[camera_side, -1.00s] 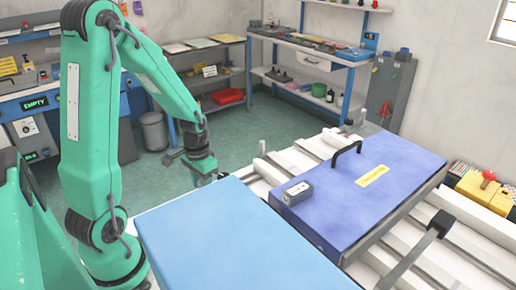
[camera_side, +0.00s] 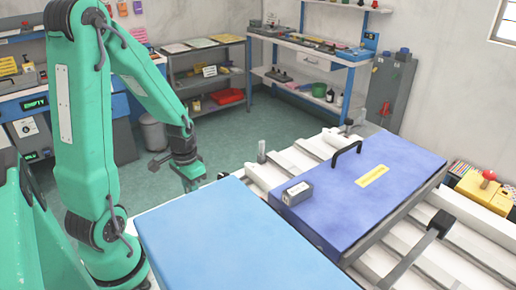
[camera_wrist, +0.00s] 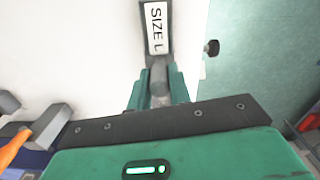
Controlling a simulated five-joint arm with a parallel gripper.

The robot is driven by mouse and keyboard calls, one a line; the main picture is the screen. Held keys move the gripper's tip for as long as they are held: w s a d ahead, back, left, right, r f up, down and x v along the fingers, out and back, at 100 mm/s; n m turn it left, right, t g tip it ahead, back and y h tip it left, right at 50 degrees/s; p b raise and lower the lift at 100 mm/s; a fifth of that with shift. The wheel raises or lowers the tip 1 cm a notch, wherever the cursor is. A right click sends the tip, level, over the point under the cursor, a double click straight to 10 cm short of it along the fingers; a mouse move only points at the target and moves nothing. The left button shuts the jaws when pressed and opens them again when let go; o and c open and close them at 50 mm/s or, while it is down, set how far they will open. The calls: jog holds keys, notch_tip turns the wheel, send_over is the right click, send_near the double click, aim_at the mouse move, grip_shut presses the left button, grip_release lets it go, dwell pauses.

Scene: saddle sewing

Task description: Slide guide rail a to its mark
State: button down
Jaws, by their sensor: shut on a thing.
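My gripper (camera_wrist: 159,98) is shut on a grey, round-topped peg (camera_wrist: 158,78) in the wrist view. The peg stands between its two green fingers. I cannot tell for sure that the peg belongs to guide rail a; no rail is clearly marked with that name. A dark strip with a white "SIZE L" label (camera_wrist: 157,28) lies just beyond the peg. In the side view my gripper (camera_side: 193,179) is low behind the left edge of the light blue panel (camera_side: 235,240), which hides what it holds. No mark for the rail can be made out.
A darker blue panel (camera_side: 330,212) with a black handle (camera_side: 347,152) and a small grey box (camera_side: 297,193) lies on the white slatted bench (camera_side: 425,258). A clear upright cylinder (camera_side: 262,150) stands behind. An orange item (camera_wrist: 14,147) shows in the wrist view.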

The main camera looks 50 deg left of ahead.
jog(key=shift+s, duration=0.45)
jog(key=c, duration=1.3)
grip_release()
jog(key=shift+r, duration=0.1)
jog(key=shift+r, duration=3.85)
jog(key=shift+w+r, duration=0.1)
